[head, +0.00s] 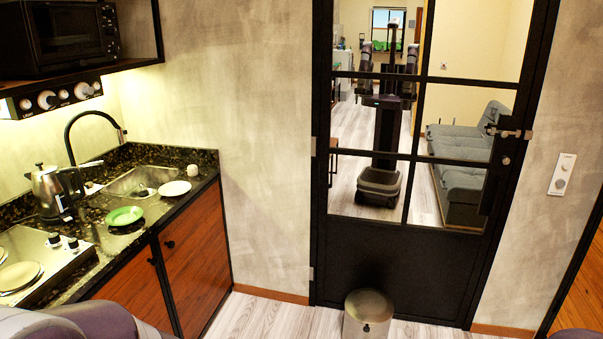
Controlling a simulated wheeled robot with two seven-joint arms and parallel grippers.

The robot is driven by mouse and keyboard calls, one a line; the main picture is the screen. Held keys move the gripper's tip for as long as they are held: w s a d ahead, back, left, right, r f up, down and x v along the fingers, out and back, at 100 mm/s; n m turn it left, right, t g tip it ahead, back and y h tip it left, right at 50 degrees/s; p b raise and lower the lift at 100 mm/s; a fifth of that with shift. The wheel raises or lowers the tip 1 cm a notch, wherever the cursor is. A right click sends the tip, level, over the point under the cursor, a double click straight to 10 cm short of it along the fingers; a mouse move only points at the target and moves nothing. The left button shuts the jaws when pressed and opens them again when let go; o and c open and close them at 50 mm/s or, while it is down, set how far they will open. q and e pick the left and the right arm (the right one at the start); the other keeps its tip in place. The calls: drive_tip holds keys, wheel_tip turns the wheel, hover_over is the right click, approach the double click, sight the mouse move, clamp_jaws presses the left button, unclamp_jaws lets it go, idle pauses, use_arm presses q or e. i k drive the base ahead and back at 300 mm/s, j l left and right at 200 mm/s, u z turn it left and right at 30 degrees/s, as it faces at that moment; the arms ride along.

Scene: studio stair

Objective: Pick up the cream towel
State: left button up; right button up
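I cannot make out a cream towel in the head view. Neither of my grippers is in view. Only parts of my own arms show at the bottom left and bottom right edges.
A dark counter (98,228) with sink (140,181), kettle (48,192), green plate (124,216) and white plate (174,188) stands left. A microwave (68,35) is above. A shut black-framed glass door (400,262) is ahead, with a bin (367,315) before it. A grey sofa (462,150) shows in its panes.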

sight(192, 171)
drive_tip(key=i+l+u, duration=0.2)
drive_tip(key=i+u, duration=0.2)
drive_tip(key=i+l+u, duration=0.4)
drive_tip(key=i, duration=0.15)
drive_tip(key=i+l+u, duration=0.4)
drive_tip(key=i+z, duration=0.15)
drive_tip(key=i, duration=0.4)
drive_tip(key=i+z, duration=0.15)
drive_tip(key=i, duration=0.35)
drive_tip(key=i+j+z, duration=0.15)
drive_tip(key=i, duration=0.4)
drive_tip(key=i+j+z, duration=0.15)
drive_tip(key=i, duration=0.35)
drive_tip(key=i+j+z, duration=0.15)
drive_tip(key=i, duration=0.4)
